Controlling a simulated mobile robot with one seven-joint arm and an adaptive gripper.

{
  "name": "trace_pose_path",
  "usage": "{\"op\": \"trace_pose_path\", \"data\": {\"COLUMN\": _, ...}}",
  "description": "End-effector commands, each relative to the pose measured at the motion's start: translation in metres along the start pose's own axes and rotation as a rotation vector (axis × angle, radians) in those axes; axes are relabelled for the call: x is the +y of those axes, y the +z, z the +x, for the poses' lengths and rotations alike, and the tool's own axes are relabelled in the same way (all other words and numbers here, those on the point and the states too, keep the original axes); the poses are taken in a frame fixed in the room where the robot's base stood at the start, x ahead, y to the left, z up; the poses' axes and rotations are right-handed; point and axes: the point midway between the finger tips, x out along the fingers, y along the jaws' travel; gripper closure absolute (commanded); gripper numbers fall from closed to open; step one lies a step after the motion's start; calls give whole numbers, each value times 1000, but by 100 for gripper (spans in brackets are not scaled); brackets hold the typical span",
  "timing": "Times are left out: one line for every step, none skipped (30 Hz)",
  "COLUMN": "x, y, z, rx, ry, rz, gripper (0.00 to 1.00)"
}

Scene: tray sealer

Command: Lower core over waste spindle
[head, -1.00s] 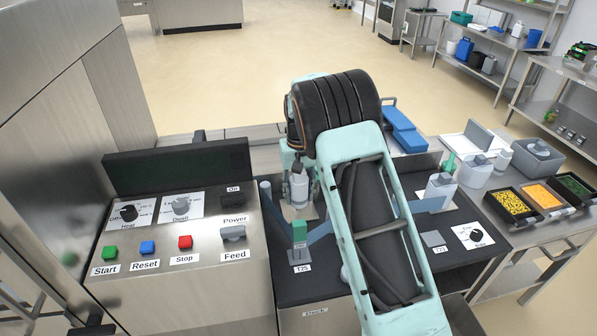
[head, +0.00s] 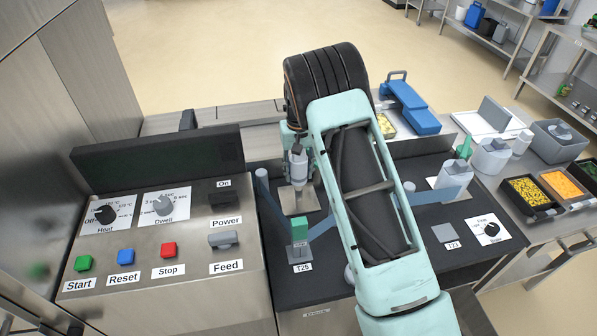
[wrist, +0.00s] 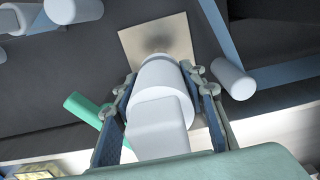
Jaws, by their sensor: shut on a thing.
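My gripper (wrist: 160,78) is shut on a pale grey-white core (wrist: 162,88), with one finger on each side of it. The core is a round cylinder with a block-shaped grip on its near end. In the head view my gripper (head: 296,148) points down and holds the core (head: 298,168) upright above a beige square plate (head: 290,205). The plate also shows in the wrist view (wrist: 140,40), with a dark shadow beside the core. The waste spindle is not clearly visible; the core hides what is under it. I cannot tell whether core and spindle touch.
My arm covers the deck to the right. The control panel (head: 165,240) is at left; food trays (head: 527,192) are at right.

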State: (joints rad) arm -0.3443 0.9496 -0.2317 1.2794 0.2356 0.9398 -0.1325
Motion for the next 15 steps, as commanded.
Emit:
{"op": "trace_pose_path", "data": {"x": 0, "y": 0, "z": 1, "rx": 1, "ry": 0, "rz": 0, "gripper": 87}}
{"op": "trace_pose_path", "data": {"x": 0, "y": 0, "z": 2, "rx": 2, "ry": 0, "rz": -1, "gripper": 87}}
{"op": "trace_pose_path", "data": {"x": 0, "y": 0, "z": 2, "rx": 2, "ry": 0, "rz": -1, "gripper": 87}}
{"op": "trace_pose_path", "data": {"x": 0, "y": 0, "z": 3, "rx": 1, "ry": 0, "rz": -1, "gripper": 87}}
{"op": "trace_pose_path", "data": {"x": 0, "y": 0, "z": 4, "rx": 1, "ry": 0, "rz": -1, "gripper": 87}}
{"op": "trace_pose_path", "data": {"x": 0, "y": 0, "z": 6, "rx": 1, "ry": 0, "rz": -1, "gripper": 87}}
{"op": "trace_pose_path", "data": {"x": 0, "y": 0, "z": 7, "rx": 1, "ry": 1, "rz": -1, "gripper": 87}}
{"op": "trace_pose_path", "data": {"x": 0, "y": 0, "z": 9, "rx": 1, "ry": 1, "rz": -1, "gripper": 87}}
{"op": "trace_pose_path", "data": {"x": 0, "y": 0, "z": 11, "rx": 1, "ry": 1, "rz": -1, "gripper": 87}}
{"op": "trace_pose_path", "data": {"x": 0, "y": 0, "z": 13, "rx": 0, "ry": 1, "rz": -1, "gripper": 87}}
{"op": "trace_pose_path", "data": {"x": 0, "y": 0, "z": 15, "rx": 0, "ry": 1, "rz": -1, "gripper": 87}}
{"op": "trace_pose_path", "data": {"x": 0, "y": 0, "z": 17, "rx": 0, "ry": 1, "rz": -1, "gripper": 87}}
{"op": "trace_pose_path", "data": {"x": 0, "y": 0, "z": 20, "rx": 0, "ry": 1, "rz": -1, "gripper": 87}}
{"op": "trace_pose_path", "data": {"x": 0, "y": 0, "z": 22, "rx": -1, "ry": 1, "rz": -1, "gripper": 87}}
{"op": "trace_pose_path", "data": {"x": 0, "y": 0, "z": 25, "rx": -1, "ry": 1, "rz": -1, "gripper": 87}}
